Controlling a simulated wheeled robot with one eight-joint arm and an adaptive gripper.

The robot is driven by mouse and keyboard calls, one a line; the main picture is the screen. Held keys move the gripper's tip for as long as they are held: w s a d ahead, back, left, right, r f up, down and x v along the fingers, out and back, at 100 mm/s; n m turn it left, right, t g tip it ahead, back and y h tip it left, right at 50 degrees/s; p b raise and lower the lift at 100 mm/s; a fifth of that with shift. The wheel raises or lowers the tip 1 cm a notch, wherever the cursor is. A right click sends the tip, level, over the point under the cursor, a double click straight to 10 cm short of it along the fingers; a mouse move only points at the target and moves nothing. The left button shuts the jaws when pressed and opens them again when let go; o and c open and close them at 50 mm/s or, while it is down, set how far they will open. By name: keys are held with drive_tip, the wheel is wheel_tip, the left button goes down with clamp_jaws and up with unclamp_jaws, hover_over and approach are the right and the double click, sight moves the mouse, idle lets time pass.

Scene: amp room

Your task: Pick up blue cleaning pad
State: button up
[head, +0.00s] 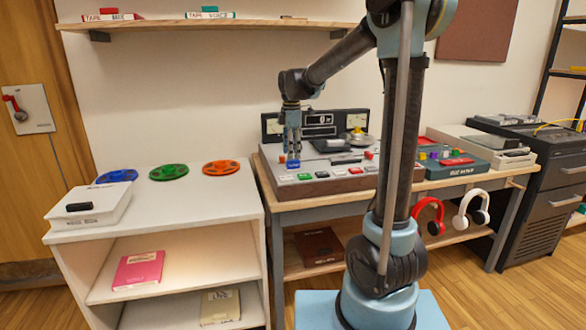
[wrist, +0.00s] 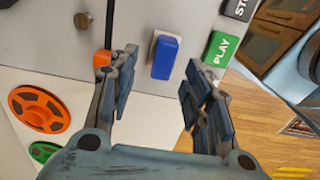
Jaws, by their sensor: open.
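The blue cleaning pad (wrist: 164,58) is a small blue block with a pale base, lying on the grey top of a tape machine (head: 330,182). In the wrist view it shows between and slightly beyond my gripper's fingertips (wrist: 160,76). The fingers are open, one to each side of it, with nothing held. In the head view my gripper (head: 292,148) points down over the machine's left front, with the blue pad (head: 293,164) just below the fingertips. I cannot tell the exact height gap.
A green PLAY button (wrist: 221,49) lies close right of the pad, and an orange block (wrist: 102,59) is to its left. A white shelf (head: 190,205) with blue, green and orange reels stands left. Red headphones (head: 428,215) hang at the table's front.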

sight(293, 161)
drive_tip(key=shift+s+d+f, duration=0.1)
drive_tip(key=shift+d+f, duration=0.05)
drive_tip(key=shift+f, duration=1.1)
drive_tip(key=shift+d+f, duration=0.1)
drive_tip(key=shift+f, duration=1.15)
clamp_jaws()
